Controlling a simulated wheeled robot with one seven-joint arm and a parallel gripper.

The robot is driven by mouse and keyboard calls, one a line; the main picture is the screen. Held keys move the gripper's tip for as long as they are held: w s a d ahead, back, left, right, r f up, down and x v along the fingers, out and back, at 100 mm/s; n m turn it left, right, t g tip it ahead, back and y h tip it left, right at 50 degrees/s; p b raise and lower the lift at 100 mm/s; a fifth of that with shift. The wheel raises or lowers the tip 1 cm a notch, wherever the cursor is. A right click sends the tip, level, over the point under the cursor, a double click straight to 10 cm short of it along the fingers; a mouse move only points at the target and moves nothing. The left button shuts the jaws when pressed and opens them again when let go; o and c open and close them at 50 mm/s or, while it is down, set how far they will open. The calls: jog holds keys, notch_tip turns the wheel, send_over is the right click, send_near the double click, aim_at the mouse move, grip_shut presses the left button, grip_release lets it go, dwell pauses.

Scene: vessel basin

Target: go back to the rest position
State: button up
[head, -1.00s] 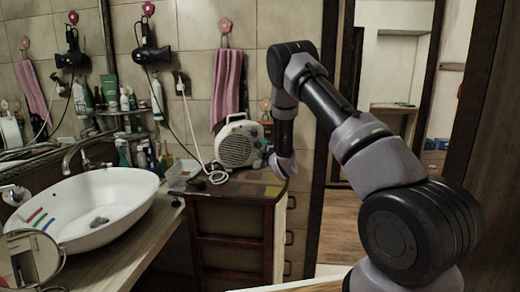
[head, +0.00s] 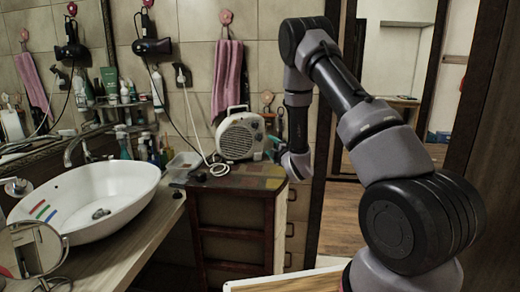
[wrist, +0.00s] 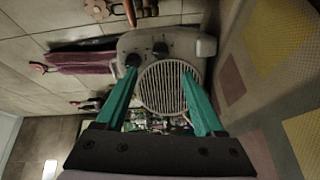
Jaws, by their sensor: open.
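My gripper (wrist: 164,95) is open and empty. In the wrist view its two teal fingers stand apart, with a white fan heater (wrist: 168,85) showing between and beyond them. In the head view my gripper (head: 278,148) hangs at the end of my arm, just right of the fan heater (head: 241,136). It is near the right edge of the patterned cabinet top (head: 240,178). The gap between the gripper and the cabinet top is hard to judge.
A white vessel basin (head: 90,200) with coloured strips and a grey lump inside stands on the wooden counter (head: 125,240) at left. A round mirror (head: 32,252) is in front. Bottles, a hair dryer (head: 150,46) and a pink towel (head: 228,80) line the wall. A doorway opens at right.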

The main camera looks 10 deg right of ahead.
jog(key=s+d+r+m+g+h, duration=0.1)
jog(key=s+d+r+m, duration=0.2)
jog(key=r, duration=0.4)
jog(key=s+d+r+m+g+h, duration=0.2)
jog(key=s+r+m, duration=0.1)
jog(key=r+m, duration=0.3)
jog(key=s+d+r+m+g+h, duration=0.1)
jog(key=s+d+r+m, duration=0.2)
jog(key=r, duration=0.4)
jog(key=s+a+r+m+g+y, duration=0.1)
jog(key=s+r+m+g, duration=0.1)
jog(key=s, duration=0.9)
jog(key=s+a+r+m+g, duration=0.1)
jog(key=s+m, duration=0.4)
jog(key=s, duration=0.6)
jog(key=s+a+r+m+g+y, duration=0.1)
jog(key=s+a+r+m+g, duration=0.1)
jog(key=s, duration=0.8)
jog(key=shift+s+a+r+m+g+y, duration=0.3)
jog(key=shift+s+r+m+g, duration=0.1)
jog(key=shift+m+g, duration=0.3)
